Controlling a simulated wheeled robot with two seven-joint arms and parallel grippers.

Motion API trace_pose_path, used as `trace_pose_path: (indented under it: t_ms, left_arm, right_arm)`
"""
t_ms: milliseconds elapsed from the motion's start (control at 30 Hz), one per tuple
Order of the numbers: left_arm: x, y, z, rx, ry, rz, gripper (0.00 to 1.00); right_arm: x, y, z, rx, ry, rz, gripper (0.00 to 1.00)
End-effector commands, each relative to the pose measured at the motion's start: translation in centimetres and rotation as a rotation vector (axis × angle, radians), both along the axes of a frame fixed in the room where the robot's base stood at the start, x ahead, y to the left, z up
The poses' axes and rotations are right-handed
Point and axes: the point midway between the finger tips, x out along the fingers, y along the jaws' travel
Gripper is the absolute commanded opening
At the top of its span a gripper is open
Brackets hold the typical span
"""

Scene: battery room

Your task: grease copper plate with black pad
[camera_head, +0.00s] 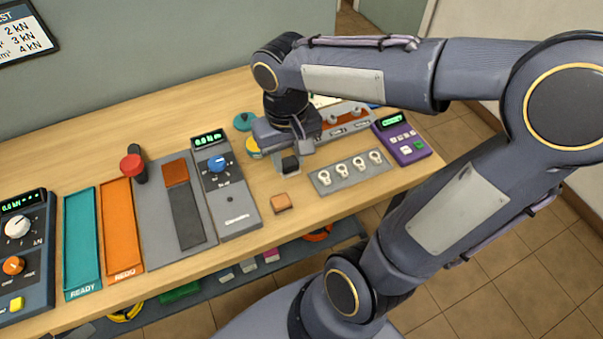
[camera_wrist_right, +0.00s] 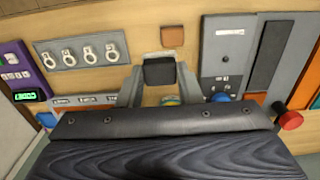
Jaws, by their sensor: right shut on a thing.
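My right gripper (camera_head: 292,159) is shut on the black pad (camera_head: 290,165), held over the table near the grey rack. In the right wrist view the pad (camera_wrist_right: 159,71) sits between the two grey fingers. A copper-coloured plate (camera_head: 176,172) lies at the far end of a grey board, beside a dark strip. Another reddish-brown surface (camera_head: 348,113) shows in a grey rack behind my gripper, partly hidden by the arm. The pad is apart from both. A teal lid (camera_head: 243,121) and a yellow tin (camera_head: 253,148) stand left of my gripper, the tin partly covered. My left gripper is out of view.
A brown block (camera_head: 281,203) stands near the front edge. A grey holder with several rings (camera_head: 351,172) and a purple meter (camera_head: 402,139) are right. Left are a grey tester (camera_head: 225,185), a red knob (camera_head: 131,163), an orange tray (camera_head: 121,226) and a teal tray (camera_head: 82,238).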

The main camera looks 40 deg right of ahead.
Motion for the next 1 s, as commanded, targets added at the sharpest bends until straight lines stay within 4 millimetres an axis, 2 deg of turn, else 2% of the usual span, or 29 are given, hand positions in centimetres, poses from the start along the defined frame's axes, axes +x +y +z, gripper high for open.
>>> trace_pose_path:
  t_ms: [33, 200, 300, 433, 533, 633, 833, 1000]
  left_arm:
    - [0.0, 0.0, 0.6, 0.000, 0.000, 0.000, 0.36]
    - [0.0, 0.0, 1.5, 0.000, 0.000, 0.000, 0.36]
    - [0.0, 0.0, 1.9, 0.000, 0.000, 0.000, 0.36]
    - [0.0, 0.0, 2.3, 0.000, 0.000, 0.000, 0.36]
    - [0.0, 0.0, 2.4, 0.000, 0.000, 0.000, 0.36]
    - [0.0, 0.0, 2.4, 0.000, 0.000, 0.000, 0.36]
    - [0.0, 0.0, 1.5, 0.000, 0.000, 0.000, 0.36]
    - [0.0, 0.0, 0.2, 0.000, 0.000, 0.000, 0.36]
  right_arm:
    - [2.2, -0.1, 0.3, 0.002, 0.006, 0.005, 0.14]
    - [9.8, -1.3, -0.6, -0.002, 0.004, -0.008, 0.14]
    - [13.5, -2.1, -1.8, -0.004, 0.003, -0.012, 0.14]
    - [17.0, -2.8, -3.2, -0.004, 0.002, -0.009, 0.14]
    - [18.5, -3.1, -3.9, -0.002, 0.000, -0.005, 0.14]
    - [19.2, -3.2, -4.3, -0.002, -0.001, -0.002, 0.14]
    - [19.3, -3.2, -5.4, 0.000, -0.001, -0.002, 0.14]
    - [19.2, -3.2, -7.0, 0.000, 0.000, -0.002, 0.14]
